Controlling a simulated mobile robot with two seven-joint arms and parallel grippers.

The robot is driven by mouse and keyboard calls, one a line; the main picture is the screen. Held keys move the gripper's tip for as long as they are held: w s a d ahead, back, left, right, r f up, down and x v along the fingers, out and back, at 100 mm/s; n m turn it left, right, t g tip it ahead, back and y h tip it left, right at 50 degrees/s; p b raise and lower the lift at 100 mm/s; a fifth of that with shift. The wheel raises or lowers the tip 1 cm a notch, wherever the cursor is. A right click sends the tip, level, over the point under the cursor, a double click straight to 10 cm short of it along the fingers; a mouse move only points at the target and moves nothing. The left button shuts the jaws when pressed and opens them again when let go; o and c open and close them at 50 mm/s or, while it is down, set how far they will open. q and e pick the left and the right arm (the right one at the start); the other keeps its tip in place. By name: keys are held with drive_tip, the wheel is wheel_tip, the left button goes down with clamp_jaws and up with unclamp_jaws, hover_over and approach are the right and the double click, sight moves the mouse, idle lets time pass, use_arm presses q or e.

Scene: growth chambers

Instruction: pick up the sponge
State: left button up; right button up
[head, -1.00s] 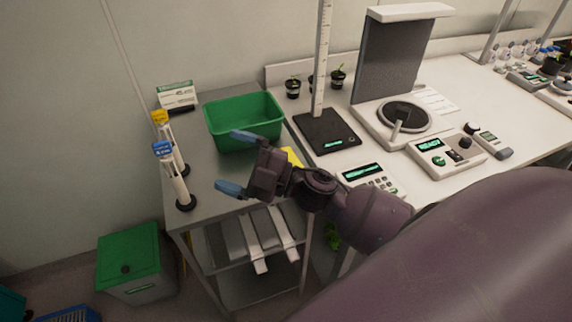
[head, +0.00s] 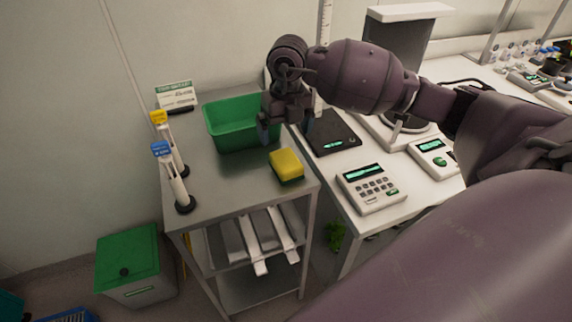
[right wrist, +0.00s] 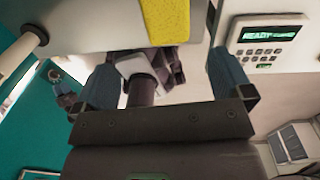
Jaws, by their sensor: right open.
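The sponge (head: 286,165) is yellow on top with a dark green underside. It lies on the grey metal cart top near its right edge. In the right wrist view the sponge (right wrist: 166,18) shows at the top, between and beyond the fingers. My right gripper (head: 285,130) is open and empty, pointing down above and behind the sponge, beside the green bin. Its blue fingertips also show apart in the right wrist view (right wrist: 168,85). The gripper is not touching the sponge. My left gripper is not in view.
A green bin (head: 226,140) stands at the back of the cart (head: 232,185). Two pipettes (head: 172,178) stand on its left side. A white bench to the right holds a black scale (head: 333,142) and a keypad device (head: 370,188). The cart's front middle is clear.

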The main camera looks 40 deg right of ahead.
sight(286, 159)
drive_tip(key=shift+w+d+f, duration=0.1)
drive_tip(key=shift+d, duration=0.35)
drive_tip(key=f, duration=1)
drive_tip(key=shift+w+a+f, duration=0.1)
drive_tip(key=shift+w+a, duration=0.05)
drive_tip(key=shift+w, duration=0.05)
drive_tip(key=shift+c, duration=0.2)
drive_tip(key=c, duration=1)
